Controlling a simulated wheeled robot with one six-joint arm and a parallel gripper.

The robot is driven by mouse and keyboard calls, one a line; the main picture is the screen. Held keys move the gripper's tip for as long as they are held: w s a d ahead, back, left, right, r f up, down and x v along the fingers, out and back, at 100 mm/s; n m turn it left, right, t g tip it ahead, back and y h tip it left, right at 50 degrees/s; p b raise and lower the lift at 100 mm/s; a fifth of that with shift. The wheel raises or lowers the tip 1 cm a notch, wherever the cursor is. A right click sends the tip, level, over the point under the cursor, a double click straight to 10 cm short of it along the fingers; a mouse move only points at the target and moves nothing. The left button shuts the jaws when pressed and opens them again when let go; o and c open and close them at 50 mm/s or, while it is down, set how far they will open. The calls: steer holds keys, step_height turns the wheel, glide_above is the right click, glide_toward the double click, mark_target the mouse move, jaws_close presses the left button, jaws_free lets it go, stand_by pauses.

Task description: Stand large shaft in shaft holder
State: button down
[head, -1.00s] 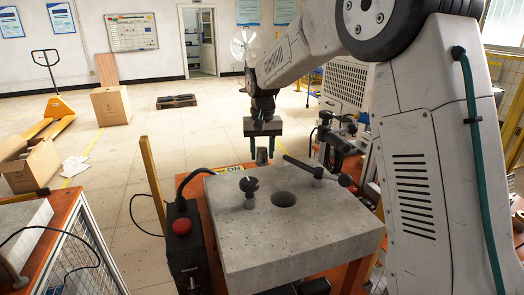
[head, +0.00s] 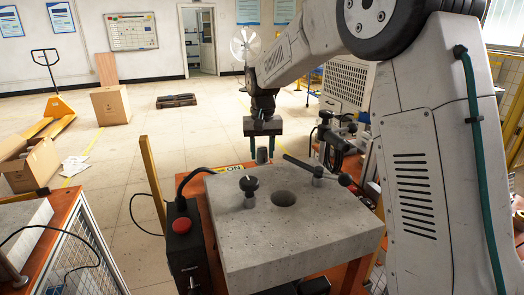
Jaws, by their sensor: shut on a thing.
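My gripper (head: 262,153) hangs pointing down beyond the far edge of a thick grey slab (head: 300,245). Its two dark green fingers are shut on a small grey metal piece, which appears to be the large shaft (head: 262,155). Only a short part of the shaft shows between the fingers; its lower end is hidden behind the slab's far edge. The slab has a round dark hole (head: 284,198) in its top, clear of the gripper. I cannot tell for sure whether this slab is the shaft holder.
A black knob (head: 249,188) and a post with a black lever (head: 318,172) stand on the slab. A black control box with a red button (head: 182,226) is at its left. A clamp-like device (head: 337,140) stands behind right. Open floor lies beyond.

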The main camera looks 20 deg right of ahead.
mark_target(262, 159)
steer(key=shift+f, duration=1.6)
steer(key=c, duration=0.8)
jaws_free()
steer(key=shift+o, duration=0.2)
step_height(262, 159, up, 8)
steer(key=shift+f, duration=0.1)
